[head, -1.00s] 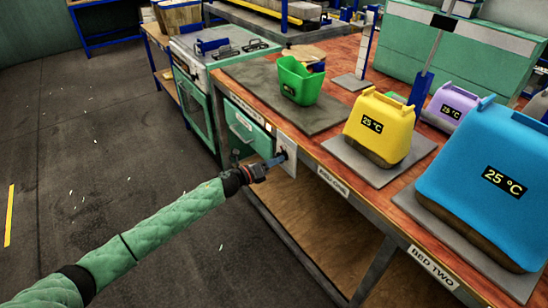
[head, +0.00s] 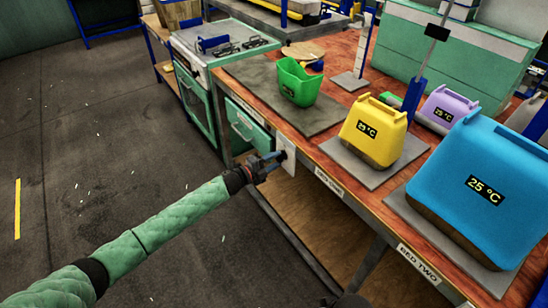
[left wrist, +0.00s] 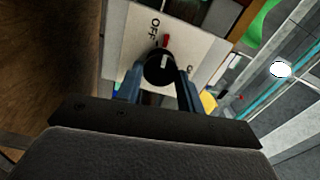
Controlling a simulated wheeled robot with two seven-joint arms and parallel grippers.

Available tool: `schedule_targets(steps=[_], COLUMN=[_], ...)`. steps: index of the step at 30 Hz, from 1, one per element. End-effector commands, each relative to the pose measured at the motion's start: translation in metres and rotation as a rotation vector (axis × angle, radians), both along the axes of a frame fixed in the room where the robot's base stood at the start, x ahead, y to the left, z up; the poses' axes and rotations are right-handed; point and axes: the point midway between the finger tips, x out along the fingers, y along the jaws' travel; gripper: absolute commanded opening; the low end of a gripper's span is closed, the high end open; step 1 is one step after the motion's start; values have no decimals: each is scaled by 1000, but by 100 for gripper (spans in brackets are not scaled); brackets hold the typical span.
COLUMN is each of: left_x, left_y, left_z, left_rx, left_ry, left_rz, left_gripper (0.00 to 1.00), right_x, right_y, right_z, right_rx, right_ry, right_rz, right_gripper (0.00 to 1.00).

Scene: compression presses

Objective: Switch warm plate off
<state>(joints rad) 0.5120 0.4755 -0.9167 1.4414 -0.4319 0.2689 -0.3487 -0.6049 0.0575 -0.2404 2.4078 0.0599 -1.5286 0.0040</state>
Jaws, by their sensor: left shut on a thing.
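A white switch plate (head: 287,162) is on the front edge of the bench. In the left wrist view it shows as a pale plate (left wrist: 118,42) with a black round knob (left wrist: 160,69), the word OFF and a red mark beside the knob. A second label at the plate's right side is partly hidden. My left gripper (head: 277,158) is at the switch plate. In the left wrist view its blue fingers (left wrist: 160,82) are on either side of the knob, shut on it. My right gripper is not in view.
A dark flat slab (head: 250,73) bears a green bin (head: 297,84). A green drawer (head: 247,128) is left of the switch.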

Motion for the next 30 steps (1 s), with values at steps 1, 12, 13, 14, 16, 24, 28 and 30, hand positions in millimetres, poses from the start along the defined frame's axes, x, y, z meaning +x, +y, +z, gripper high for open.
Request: schedule_targets(steps=[1,12,13,14,16,24,28,30], left_x=[0,1,1,1,1,0,0,0], left_y=[1,1,1,1,1,1,1,1], left_z=[2,1,1,1,0,-1,-1,-1], left_rx=[-23,-179,-189,-196,-212,-244,-248,-248], left_ry=[36,249,262,272,295,340,345,345], left_rz=[2,3,3,3,3,3,3,3], left_gripper=[15,15,15,15,15,15,15,15], right_x=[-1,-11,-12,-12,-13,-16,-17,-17], right_y=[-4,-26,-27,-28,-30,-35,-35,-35], right_z=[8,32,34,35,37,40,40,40], right_rx=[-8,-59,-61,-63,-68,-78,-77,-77], right_ry=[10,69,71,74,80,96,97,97], right_rz=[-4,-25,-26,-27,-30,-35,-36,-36], right_gripper=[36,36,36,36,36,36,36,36])
